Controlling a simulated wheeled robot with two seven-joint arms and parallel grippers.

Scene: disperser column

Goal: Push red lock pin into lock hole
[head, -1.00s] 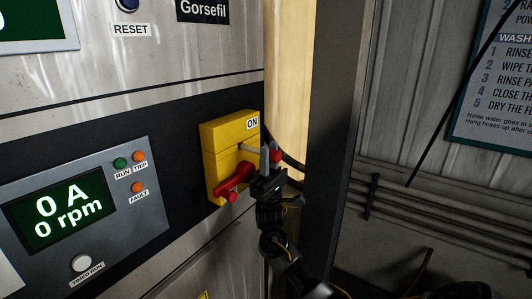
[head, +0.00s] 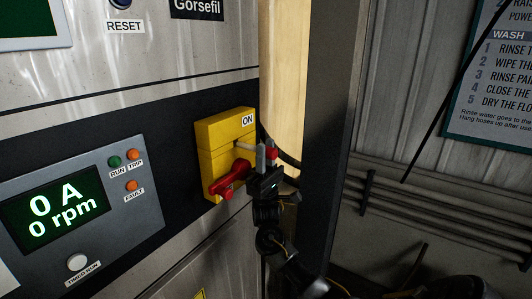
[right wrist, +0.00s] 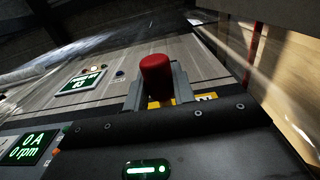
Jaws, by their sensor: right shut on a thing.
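The red lock pin (head: 271,153) is held between the fingertips of my right gripper (head: 265,157). Its pale shaft (head: 243,146) points left toward the front of the yellow switch box (head: 215,137). I cannot tell whether the tip is inside the lock hole, which I cannot make out. The red rotary handle (head: 229,178) sits on the box, below and left of the pin. In the right wrist view the red pin head (right wrist: 156,76) stands between the two grey fingers, with a bit of yellow box (right wrist: 184,101) behind. My left gripper is out of view.
A control panel (head: 148,210) with a green display reading 0 A and 0 rpm is left of the box. A dark upright post (head: 330,120) stands to the right. Pipes (head: 430,205) run along the wall behind, and a dark cable passes behind the gripper.

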